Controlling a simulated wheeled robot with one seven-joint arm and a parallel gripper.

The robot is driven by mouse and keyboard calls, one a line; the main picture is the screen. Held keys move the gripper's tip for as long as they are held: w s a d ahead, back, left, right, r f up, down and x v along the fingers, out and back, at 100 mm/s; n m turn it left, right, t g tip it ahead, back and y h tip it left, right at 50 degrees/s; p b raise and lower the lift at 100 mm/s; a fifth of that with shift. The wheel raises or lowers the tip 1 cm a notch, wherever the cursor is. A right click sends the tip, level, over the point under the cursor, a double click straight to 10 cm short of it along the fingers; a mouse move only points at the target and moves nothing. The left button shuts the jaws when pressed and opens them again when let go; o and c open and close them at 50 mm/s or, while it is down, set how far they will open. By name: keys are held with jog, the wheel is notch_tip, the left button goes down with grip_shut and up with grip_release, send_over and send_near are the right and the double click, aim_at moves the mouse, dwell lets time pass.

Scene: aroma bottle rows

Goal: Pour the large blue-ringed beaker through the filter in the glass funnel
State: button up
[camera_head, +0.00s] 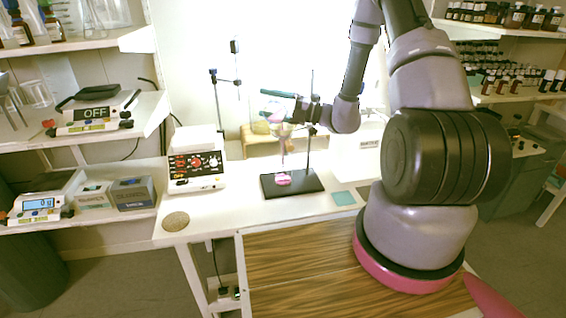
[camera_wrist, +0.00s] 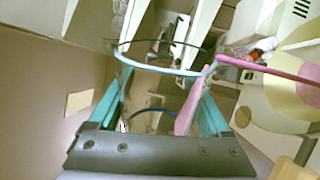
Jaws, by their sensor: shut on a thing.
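My gripper (camera_head: 300,110) is shut on the large beaker. In the wrist view the beaker's blue-ringed rim (camera_wrist: 165,70) lies beyond the teal fingers, with pink liquid (camera_wrist: 190,108) along one wall. The beaker is strongly tilted. A thin pink stream (camera_wrist: 268,70) runs from its lip toward the right. A round cream shape (camera_wrist: 282,98) with a pinkish patch lies on that side; it looks like the filter in the funnel. In the head view a small vessel with pink liquid (camera_head: 283,179) stands on the black stand base (camera_head: 305,189). The glass funnel is hard to make out there.
A hotplate (camera_head: 196,165) stands left of the stand. A round cork mat (camera_head: 175,221) lies at the table's front left and a teal square (camera_head: 343,198) right of the stand. A white box (camera_head: 356,155) is behind at the right. Another stand (camera_head: 215,100) rises at the back.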

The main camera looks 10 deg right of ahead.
jog(key=shift+w+f+m, duration=0.15)
jog(key=shift+f+m, duration=0.05)
jog(key=shift+m, duration=0.4)
dwell(1.1)
jog(key=shift+w+d+r+m+t, duration=0.1)
jog(key=shift+w+m+t, duration=0.1)
jog(key=shift+m, duration=0.25)
jog(key=shift+w+d+r+m+t, duration=0.1)
jog(key=shift+m+t, duration=0.1)
jog(key=shift+m, duration=0.25)
dwell(1.9)
dwell(0.6)
jog(key=n, duration=0.1)
jog(key=s+n, duration=0.1)
jog(key=n, duration=0.1)
jog(key=shift+a+r+g, duration=0.1)
jog(key=shift+a+g, duration=0.1)
jog(key=shift+g, duration=0.2)
jog(key=shift+n, duration=0.3)
jog(key=n, duration=0.2)
jog(key=s+f+n, duration=0.1)
jog(key=n, duration=0.1)
jog(key=s+a+n+g, duration=0.1)
jog(key=n, duration=0.1)
jog(key=shift+f, duration=0.2)
